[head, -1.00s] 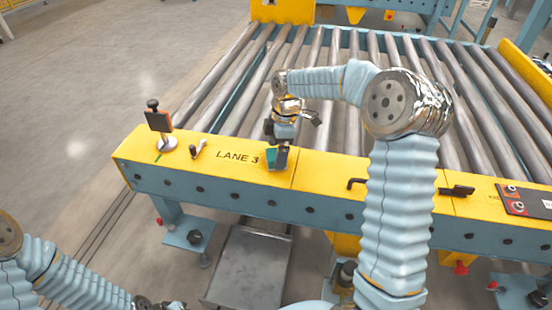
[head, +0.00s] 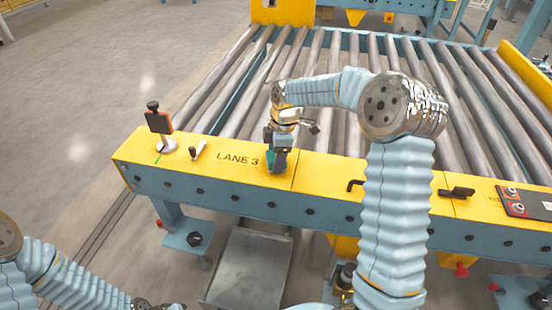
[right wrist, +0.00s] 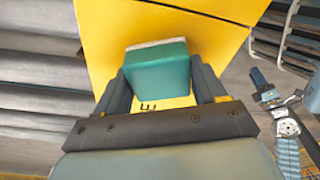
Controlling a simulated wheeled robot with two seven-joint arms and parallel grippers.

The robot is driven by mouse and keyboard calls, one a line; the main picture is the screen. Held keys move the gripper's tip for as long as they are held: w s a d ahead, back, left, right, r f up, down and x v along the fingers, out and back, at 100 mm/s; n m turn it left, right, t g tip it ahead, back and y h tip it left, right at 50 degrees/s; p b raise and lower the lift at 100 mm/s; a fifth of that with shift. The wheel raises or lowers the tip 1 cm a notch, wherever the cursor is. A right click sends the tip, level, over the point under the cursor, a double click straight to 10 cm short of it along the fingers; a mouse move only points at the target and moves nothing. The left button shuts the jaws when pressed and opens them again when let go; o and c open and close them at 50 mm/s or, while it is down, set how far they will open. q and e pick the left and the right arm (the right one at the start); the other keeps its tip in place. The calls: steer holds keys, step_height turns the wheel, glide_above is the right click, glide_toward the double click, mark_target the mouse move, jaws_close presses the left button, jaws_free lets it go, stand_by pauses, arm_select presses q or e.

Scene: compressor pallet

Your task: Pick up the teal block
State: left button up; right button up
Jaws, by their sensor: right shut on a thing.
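The teal block (head: 271,157) is at the yellow top of the conveyor's front rail, just right of the "LANE 3" lettering. In the head view it is mostly hidden by my right gripper (head: 278,161), which points down over it. In the right wrist view the teal block (right wrist: 157,69) sits between the two dark fingers of my right gripper (right wrist: 160,84), which is shut on it. Whether the block touches the rail is hard to tell. My left gripper (head: 158,304) is cut off at the bottom edge of the head view, away from the block; its jaws are unclear.
The yellow rail (head: 325,170) carries an orange-and-black device on a stand (head: 159,122), a small lever (head: 198,150), black handles (head: 457,192) and a control panel (head: 527,201). Metal rollers (head: 330,60) lie behind it. A grey plate (head: 250,265) is below in front.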

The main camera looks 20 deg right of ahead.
steer(key=shift+r, duration=0.45)
step_height(320, 180, up, 3)
steer(key=shift+f, duration=0.2)
steer(key=s+a+r, duration=0.1)
steer(key=s+r, duration=0.3)
steer(key=s, duration=0.3)
steer(key=s+a+r+b, duration=0.1)
steer(key=s+r, duration=0.4)
steer(key=s, duration=0.1)
steer(key=shift+s+a+r, duration=0.15)
steer(key=shift+s+r, duration=0.15)
steer(key=shift+s, duration=0.1)
